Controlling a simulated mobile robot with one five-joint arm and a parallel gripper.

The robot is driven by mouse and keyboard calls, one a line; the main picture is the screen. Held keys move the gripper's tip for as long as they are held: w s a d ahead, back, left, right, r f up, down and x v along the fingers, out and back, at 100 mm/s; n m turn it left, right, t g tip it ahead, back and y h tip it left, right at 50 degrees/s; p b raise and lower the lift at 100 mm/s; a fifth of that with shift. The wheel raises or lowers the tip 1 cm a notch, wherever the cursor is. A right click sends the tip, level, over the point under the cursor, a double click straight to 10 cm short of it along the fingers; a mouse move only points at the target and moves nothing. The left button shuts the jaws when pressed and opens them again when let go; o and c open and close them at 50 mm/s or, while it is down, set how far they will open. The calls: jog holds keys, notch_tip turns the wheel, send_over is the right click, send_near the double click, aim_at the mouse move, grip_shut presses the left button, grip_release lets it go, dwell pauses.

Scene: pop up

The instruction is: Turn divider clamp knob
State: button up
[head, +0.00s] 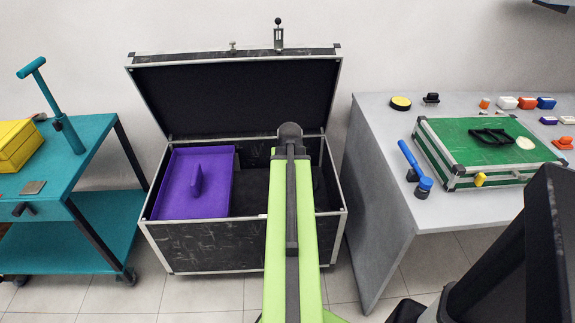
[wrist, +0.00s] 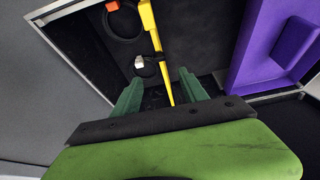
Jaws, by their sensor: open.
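A black trunk (head: 205,246) stands open against the wall. In the wrist view its dark interior holds a long yellow bar (wrist: 149,22). Beside the bar are a black ring-shaped part with an orange piece (wrist: 113,6) and a small white-tipped part (wrist: 139,62). I cannot tell for certain which of these is the divider clamp knob. My gripper (wrist: 158,80) is open, its two green fingers apart, with the yellow bar's lower end showing between them; contact is not clear. In the head view my green arm reaches over the trunk's right half and hides what lies below.
A purple tray (head: 213,193) with an upright handle fills the trunk's left side. The raised lid (head: 240,95) stands behind. A teal cart (head: 90,160) is at left. A grey table (head: 380,118) at right holds a green-topped case (head: 480,145) and small items.

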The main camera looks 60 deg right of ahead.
jog(key=p+v, duration=0.2)
jog(key=v, duration=0.2)
jog(key=shift+a+r+p, duration=0.1)
jog(key=shift+r+p, duration=0.25)
